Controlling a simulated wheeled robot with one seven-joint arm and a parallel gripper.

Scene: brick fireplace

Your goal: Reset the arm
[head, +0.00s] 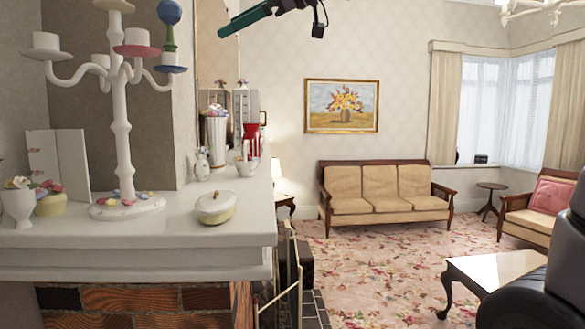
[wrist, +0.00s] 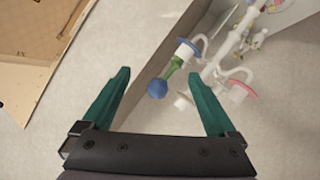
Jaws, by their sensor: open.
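My gripper (wrist: 158,98) is open in the wrist view, its two teal fingers wide apart with nothing between them that I can see held. Beyond the fingers, lower down, are a white candelabra (wrist: 236,45) and a blue ball on a green stem (wrist: 157,88) at one of its arms. In the head view, part of my gripper (head: 243,20) shows at the top edge, above and right of the mantel and apart from everything there. The candelabra (head: 121,120) stands upright on the white mantel (head: 235,232).
A lidded pot (head: 214,207), a vase (head: 201,165) and a metal canister (head: 215,140) stand on the mantel. A sofa (head: 385,190) and a table (head: 495,268) are across the room. The air right of the mantel is clear.

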